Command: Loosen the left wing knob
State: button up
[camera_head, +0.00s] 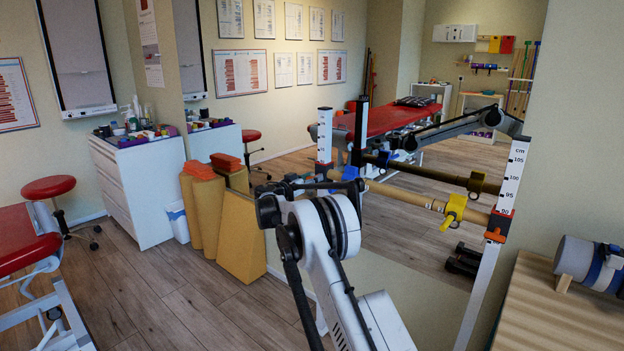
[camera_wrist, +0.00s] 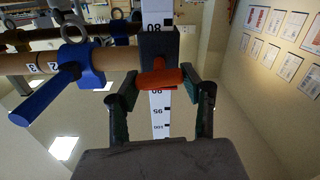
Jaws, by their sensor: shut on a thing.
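The left wing knob (camera_wrist: 160,77) is orange-red and sits on a dark carriage block (camera_wrist: 159,43) on the white scale post (camera_wrist: 160,118). My gripper (camera_wrist: 162,84) is shut on the knob, with a finger on each side of it. In the head view, my gripper (camera_head: 318,185) is at the left scale post (camera_head: 324,140), and my arm hides most of the knob there. A wooden bar (camera_head: 400,193) runs from this post to the right scale post (camera_head: 508,180). An orange knob (camera_head: 495,237) shows on the right post.
A blue clamp (camera_wrist: 85,65) with a projecting handle is on the bar close to my gripper. A yellow clamp (camera_head: 453,210) hangs nearer the right post. A darker bar (camera_head: 430,175) shows close behind. Tan foam blocks (camera_head: 241,238) stand to the left. A wooden table (camera_head: 550,310) is at right.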

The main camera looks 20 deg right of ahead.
jog(key=n, duration=0.4)
jog(key=shift+w, duration=0.1)
jog(key=n, duration=0.4)
jog(key=shift+w+f, duration=0.1)
jog(key=n, duration=0.4)
jog(key=shift+a+f+n, duration=0.1)
jog(key=shift+f+n, duration=0.05)
jog(key=shift+n, duration=1.95)
jog(key=o, duration=1.2)
